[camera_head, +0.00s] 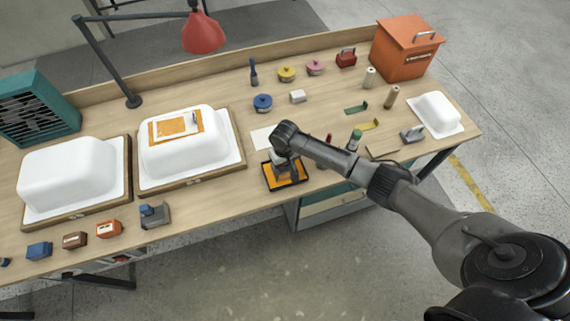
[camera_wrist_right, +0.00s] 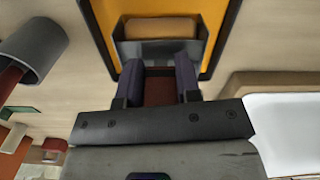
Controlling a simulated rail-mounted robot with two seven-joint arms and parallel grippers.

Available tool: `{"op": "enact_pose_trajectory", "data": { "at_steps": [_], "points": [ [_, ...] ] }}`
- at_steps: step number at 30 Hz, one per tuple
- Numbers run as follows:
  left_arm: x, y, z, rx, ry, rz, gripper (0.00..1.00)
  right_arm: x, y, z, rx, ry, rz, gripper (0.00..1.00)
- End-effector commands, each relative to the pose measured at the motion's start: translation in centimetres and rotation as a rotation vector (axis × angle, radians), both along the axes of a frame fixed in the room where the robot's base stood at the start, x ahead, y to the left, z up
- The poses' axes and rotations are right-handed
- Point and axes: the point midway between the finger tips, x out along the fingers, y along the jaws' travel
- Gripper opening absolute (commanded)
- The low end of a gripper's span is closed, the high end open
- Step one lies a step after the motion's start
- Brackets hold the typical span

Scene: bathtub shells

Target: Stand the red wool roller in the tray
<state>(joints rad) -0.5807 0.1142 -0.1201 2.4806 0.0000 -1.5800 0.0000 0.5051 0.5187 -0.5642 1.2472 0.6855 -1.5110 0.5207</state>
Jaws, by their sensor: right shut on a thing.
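The tray (camera_head: 303,180) is a dark-rimmed rectangle with an orange-yellow floor near the table's front edge; it fills the top of the right wrist view (camera_wrist_right: 222,35). My right gripper (camera_head: 282,158) is over it, pointing down. In the right wrist view, the fingers (camera_wrist_right: 160,88) are shut on a reddish-brown handle. Beyond them is a grey metal frame with a tan block-like roll, which I take to be the roller (camera_wrist_right: 162,28). It is over the orange floor; I cannot tell if it touches. My gripper and arm hide most of it in the head view. My left gripper is out of view.
Two white tub shells (camera_head: 72,172) (camera_head: 188,145) on wooden boards stand to the left. Coloured tins, a red lamp (camera_head: 203,33) and an orange box (camera_head: 405,48) are farther back.

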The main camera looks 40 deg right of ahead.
Motion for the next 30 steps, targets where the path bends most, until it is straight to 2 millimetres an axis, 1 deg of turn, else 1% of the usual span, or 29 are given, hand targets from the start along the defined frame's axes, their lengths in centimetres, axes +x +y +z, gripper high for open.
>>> {"op": "enact_pose_trajectory", "data": {
  "at_steps": [2,9,13,14,15,21,22,30],
  "points": [
    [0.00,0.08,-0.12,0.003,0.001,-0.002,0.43,0.06,0.00,-0.44,0.000,-0.002,-0.001,0.02],
    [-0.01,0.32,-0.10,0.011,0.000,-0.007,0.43,0.06,-0.03,-0.42,0.000,-0.003,-0.001,0.02],
    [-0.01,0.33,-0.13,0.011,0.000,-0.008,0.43,0.04,-0.02,-0.74,0.000,-0.002,-0.001,0.02],
    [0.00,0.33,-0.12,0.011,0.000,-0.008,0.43,0.02,-0.04,-0.81,0.000,-0.001,-0.001,0.32],
    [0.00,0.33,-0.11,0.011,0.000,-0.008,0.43,0.02,-0.04,-0.78,0.000,-0.001,-0.001,0.36],
    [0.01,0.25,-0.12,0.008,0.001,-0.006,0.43,0.00,-0.03,-0.79,0.000,-0.001,-0.001,0.55],
    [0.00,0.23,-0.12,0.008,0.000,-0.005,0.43,0.00,-0.03,-0.79,0.000,-0.001,-0.001,0.57],
    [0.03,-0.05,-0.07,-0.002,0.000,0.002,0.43,0.01,-0.04,-0.57,0.000,-0.002,0.000,0.57]
  ]
}}
